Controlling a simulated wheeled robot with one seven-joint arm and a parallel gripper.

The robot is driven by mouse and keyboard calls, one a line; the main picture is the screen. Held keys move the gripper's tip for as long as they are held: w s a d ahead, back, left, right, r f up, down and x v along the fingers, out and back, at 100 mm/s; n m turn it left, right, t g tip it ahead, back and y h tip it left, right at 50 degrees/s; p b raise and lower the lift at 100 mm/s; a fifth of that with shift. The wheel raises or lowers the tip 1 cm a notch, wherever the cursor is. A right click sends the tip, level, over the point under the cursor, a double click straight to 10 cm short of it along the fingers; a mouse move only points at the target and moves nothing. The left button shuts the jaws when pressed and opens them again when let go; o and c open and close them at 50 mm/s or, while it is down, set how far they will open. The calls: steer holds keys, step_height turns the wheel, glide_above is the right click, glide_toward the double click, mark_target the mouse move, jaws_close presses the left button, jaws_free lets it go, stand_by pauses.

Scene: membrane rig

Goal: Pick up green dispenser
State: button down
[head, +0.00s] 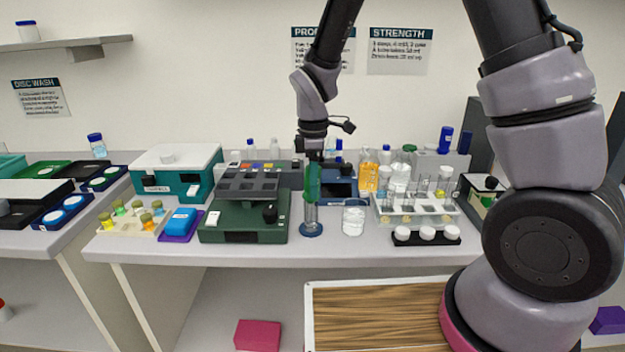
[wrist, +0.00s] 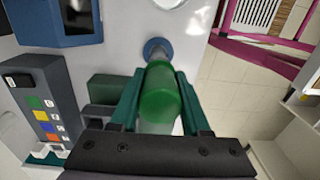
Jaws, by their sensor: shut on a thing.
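The green dispenser (head: 313,183) stands upright near the middle of the bench in the head view. Its green upper part sits above a clear stem and a round blue base (head: 311,229). My gripper (head: 312,165) comes down on it from above. In the wrist view, the green dispenser (wrist: 160,95) lies between the two teal fingers of my gripper (wrist: 158,92), which are shut on it. The blue base (wrist: 156,48) shows beyond it. I cannot tell whether the base touches the bench.
A rack of tubes (head: 416,215) and bottles (head: 369,177) stand farther right. The bench's front edge (head: 290,256) is near the dispenser.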

steer(key=r, duration=0.8)
steer(key=d+r, duration=0.1)
steer(key=r, duration=0.3)
steer(key=shift+w+r, duration=0.2)
steer(key=shift+w, duration=0.05)
steer(key=s, duration=1.4)
steer(key=shift+a+r, duration=0.25)
steer(key=shift+r, duration=0.15)
